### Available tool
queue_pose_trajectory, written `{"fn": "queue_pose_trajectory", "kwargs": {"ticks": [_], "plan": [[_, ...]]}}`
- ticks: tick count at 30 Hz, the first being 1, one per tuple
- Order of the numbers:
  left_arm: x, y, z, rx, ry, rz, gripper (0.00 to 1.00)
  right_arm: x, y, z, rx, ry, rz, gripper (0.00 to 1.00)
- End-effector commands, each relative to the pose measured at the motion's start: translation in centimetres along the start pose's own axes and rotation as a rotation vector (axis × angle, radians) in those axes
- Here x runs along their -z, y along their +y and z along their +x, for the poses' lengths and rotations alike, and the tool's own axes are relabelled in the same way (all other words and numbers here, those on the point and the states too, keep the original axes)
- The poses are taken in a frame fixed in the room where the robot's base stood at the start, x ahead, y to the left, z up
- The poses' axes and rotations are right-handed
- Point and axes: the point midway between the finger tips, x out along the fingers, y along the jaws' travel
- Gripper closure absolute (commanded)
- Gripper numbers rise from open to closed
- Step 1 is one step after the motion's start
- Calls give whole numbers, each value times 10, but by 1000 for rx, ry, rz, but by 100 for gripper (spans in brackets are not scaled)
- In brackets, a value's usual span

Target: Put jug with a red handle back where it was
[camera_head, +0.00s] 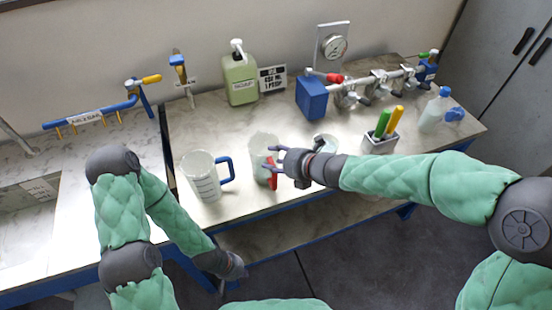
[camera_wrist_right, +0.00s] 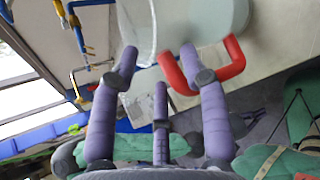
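The jug with a red handle (camera_head: 262,146) stands on the bench in the head view, its red handle (camera_head: 272,181) towards the front edge. My right gripper (camera_head: 277,165) is at its right side, at the handle. In the right wrist view the pale jug body (camera_wrist_right: 205,22) is just beyond the fingertips. The red handle (camera_wrist_right: 236,58) loops around the right finger, and the purple fingers (camera_wrist_right: 160,62) are spread apart. My left gripper (camera_head: 238,271) hangs low in front of the bench, away from the jugs; its fingers are too small to read.
A clear jug with a blue handle (camera_head: 203,183) stands close to the left. A pale round vessel (camera_head: 326,143) is just behind my right gripper.

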Motion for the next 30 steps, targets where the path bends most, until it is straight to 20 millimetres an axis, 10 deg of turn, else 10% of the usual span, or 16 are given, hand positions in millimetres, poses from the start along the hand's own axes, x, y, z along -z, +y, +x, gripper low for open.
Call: {"fn": "queue_pose_trajectory", "kwargs": {"ticks": [11,30], "plan": [[0,2,-6,0,0,0,100,-3,2,-8,1,-2,1,54],[-2,20,-56,0,0,0,100,-3,2,-115,1,-2,0,54]]}}
